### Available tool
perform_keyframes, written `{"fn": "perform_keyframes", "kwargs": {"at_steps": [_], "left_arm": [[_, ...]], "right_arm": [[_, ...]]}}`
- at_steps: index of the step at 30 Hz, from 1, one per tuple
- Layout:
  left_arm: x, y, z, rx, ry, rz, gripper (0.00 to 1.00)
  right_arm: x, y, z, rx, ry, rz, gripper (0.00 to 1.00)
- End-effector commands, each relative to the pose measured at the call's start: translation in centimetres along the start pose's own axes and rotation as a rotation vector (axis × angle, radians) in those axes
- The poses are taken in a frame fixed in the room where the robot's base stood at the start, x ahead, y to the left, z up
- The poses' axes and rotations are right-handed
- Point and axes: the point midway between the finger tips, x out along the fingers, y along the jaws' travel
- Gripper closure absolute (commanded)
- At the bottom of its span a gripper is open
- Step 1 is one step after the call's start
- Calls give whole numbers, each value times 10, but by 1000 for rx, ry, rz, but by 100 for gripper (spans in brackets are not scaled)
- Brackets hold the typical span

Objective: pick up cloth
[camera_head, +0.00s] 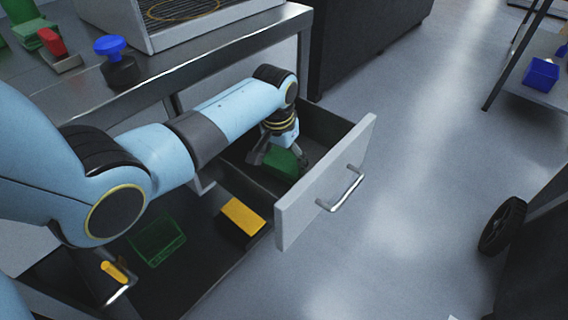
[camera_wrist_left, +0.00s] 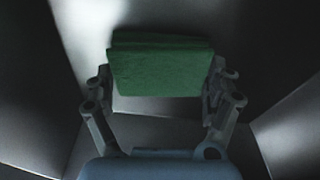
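The cloth (camera_head: 281,163) is a green folded block inside the open drawer. In the left wrist view the cloth (camera_wrist_left: 160,68) lies between the two fingertips, its sides close against both. My left gripper (camera_head: 282,158) reaches down into the drawer over the cloth; it also shows in the left wrist view (camera_wrist_left: 160,82). Its fingers are spread about as wide as the cloth. I cannot tell whether they press on it or whether it is lifted off the drawer floor. My right gripper is not in view.
The drawer front (camera_head: 326,185) with its handle stands pulled out on the right. The worktop (camera_head: 190,65) carries a blue-knobbed stamp-like item (camera_head: 120,65).

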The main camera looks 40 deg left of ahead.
Motion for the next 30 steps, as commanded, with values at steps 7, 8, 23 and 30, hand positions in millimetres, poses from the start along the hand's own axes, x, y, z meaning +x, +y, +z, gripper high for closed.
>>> {"fn": "perform_keyframes", "kwargs": {"at_steps": [7, 8, 23, 30], "left_arm": [[0, 0, 0, 0, 0, 0, 39], [-1, 0, 0, 0, 0, 0, 39], [-34, 40, -1, 0, 6, -1, 39], [-85, 40, -9, 0, 5, 0, 39]], "right_arm": [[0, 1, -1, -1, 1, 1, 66], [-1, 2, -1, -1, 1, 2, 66], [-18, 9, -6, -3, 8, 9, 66], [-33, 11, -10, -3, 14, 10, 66]]}}
